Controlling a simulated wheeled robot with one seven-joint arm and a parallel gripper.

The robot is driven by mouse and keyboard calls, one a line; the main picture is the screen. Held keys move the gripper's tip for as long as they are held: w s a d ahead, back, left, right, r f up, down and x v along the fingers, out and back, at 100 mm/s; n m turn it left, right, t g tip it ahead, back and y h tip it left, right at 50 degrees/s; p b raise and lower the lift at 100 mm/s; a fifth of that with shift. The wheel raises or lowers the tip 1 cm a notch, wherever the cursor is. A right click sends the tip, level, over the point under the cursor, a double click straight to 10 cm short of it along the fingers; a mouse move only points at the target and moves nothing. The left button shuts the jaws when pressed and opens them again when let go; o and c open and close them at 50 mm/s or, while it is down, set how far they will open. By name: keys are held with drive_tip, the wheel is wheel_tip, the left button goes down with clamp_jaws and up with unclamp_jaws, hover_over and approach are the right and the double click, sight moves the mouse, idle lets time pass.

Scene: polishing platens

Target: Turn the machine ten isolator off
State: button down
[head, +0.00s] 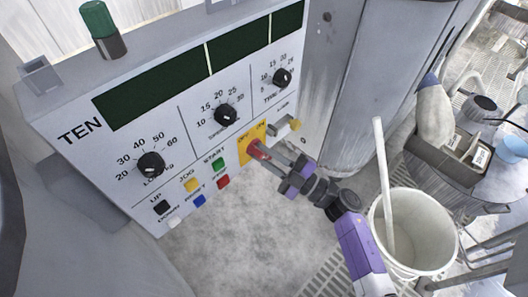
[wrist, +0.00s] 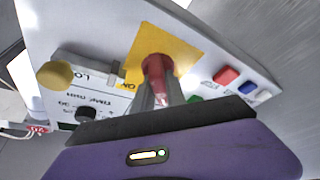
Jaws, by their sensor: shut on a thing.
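The machine ten panel (head: 100,165) carries the word TEN, dark displays and several black knobs. Its isolator is a red handle (head: 257,149) on a yellow plate (head: 246,139) at the panel's lower right. My gripper (head: 266,154) reaches in from the lower right and is shut on the red handle. In the wrist view the red handle (wrist: 157,75) stands between my fingertips, in front of the yellow plate (wrist: 180,45). Part of an ON marking shows at the plate's left edge there. The handle's exact angle is hard to tell because my fingers cover part of it.
Coloured push buttons, such as the red one (head: 223,182), sit left of the isolator. A latch with a yellow knob (head: 295,125) is close on its right. A white bucket (head: 443,235) with a stick stands right of my arm. A green beacon (head: 97,20) tops the panel.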

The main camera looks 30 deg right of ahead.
drive_tip(key=shift+f+n+g, duration=0.1)
drive_tip(key=shift+n+g, duration=0.3)
drive_tip(key=shift+n, duration=0.2)
drive_tip(key=c, duration=1.4)
unclamp_jaws()
drive_tip(key=shift+o, duration=0.2)
drive_tip(key=shift+s, duration=0.1)
drive_tip(key=v, duration=0.7)
drive_tip(key=shift+s+d+f+p, duration=0.15)
drive_tip(key=shift+s+d+p, duration=0.1)
drive_tip(key=shift+p, duration=0.2)
